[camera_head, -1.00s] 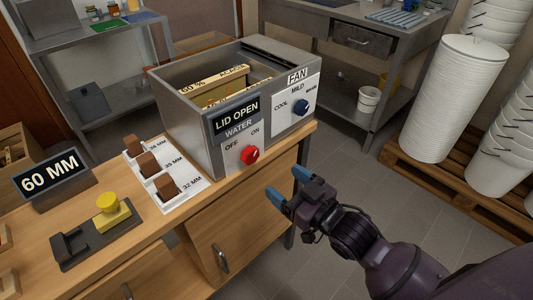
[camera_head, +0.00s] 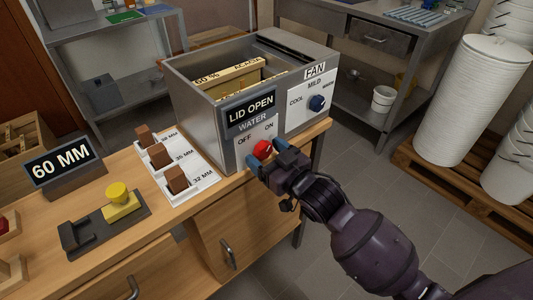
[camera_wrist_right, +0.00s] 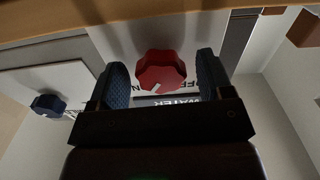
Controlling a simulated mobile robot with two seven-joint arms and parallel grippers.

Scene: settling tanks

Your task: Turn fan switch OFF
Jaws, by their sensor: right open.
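The grey box carries a FAN panel (camera_head: 307,96) marked COOL, MILD and WARM, with a blue knob (camera_head: 317,103); that knob also shows in the right wrist view (camera_wrist_right: 47,105). I see no OFF mark on the FAN panel. Left of it is the WATER panel (camera_head: 243,147), marked OFF and ON, with a red knob (camera_head: 262,149). My right gripper (camera_head: 266,155) is open at the red knob. In the right wrist view the red knob (camera_wrist_right: 160,68) sits between the two blue fingertips, with gaps at both sides. My left gripper is not in view.
A LID OPEN sign (camera_head: 250,108) is on the box front. Brown blocks (camera_head: 160,155) stand on a white strip left of the box. A 60 MM sign (camera_head: 60,162) and a yellow-knobbed lever (camera_head: 118,198) are further left. White stacked tubs (camera_head: 470,95) stand at the right.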

